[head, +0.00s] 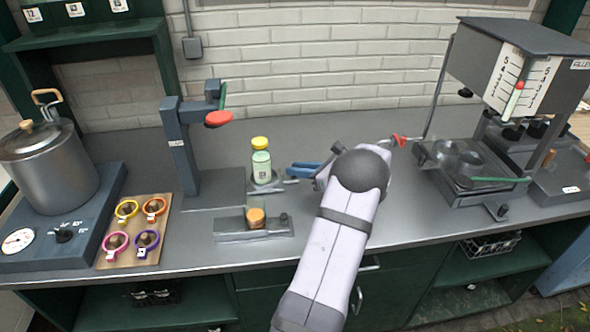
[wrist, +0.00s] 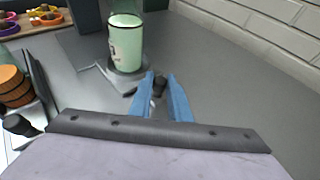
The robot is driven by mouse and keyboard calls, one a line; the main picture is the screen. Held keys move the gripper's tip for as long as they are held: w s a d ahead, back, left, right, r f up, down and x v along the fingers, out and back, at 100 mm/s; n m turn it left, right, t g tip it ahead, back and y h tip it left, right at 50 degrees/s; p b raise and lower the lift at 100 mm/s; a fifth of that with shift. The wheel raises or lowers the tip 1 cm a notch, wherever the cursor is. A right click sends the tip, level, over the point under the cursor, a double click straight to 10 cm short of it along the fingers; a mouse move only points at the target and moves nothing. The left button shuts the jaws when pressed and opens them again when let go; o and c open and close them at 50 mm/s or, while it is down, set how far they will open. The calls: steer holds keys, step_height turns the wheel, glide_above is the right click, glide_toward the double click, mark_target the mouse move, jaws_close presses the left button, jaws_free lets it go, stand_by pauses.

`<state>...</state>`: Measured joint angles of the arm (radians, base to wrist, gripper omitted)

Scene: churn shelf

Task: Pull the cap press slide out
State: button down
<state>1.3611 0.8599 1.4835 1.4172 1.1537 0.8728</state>
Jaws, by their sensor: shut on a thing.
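The cap press (head: 180,150) is a dark blue-grey column with a red-tipped lever, standing at the left middle of the bench. To its right, a small grey slide (head: 277,187) carries an upright pale green bottle (head: 262,167) with a yellow cap. My gripper (head: 290,170) comes in from the right. In the wrist view its blue fingers (wrist: 161,84) are closed around a small dark knob (wrist: 159,86) beside the slide plate. Part of the knob is hidden.
A low grey fixture (head: 235,234) with an orange-brown piece (head: 256,217) lies in front. A board of coloured rings (head: 133,232), a hotplate (head: 50,225) and a pot (head: 50,170) stand left. A filler machine (head: 500,110) stands right. The bench behind is clear.

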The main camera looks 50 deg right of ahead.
steer(key=c, duration=1.7)
jaws_free()
steer(key=shift+o, duration=0.2)
steer(key=shift+s, duration=0.1)
steer(key=shift+b+v, duration=0.85)
steer(key=shift+v, duration=2.75)
steer(key=shift+r, duration=0.1)
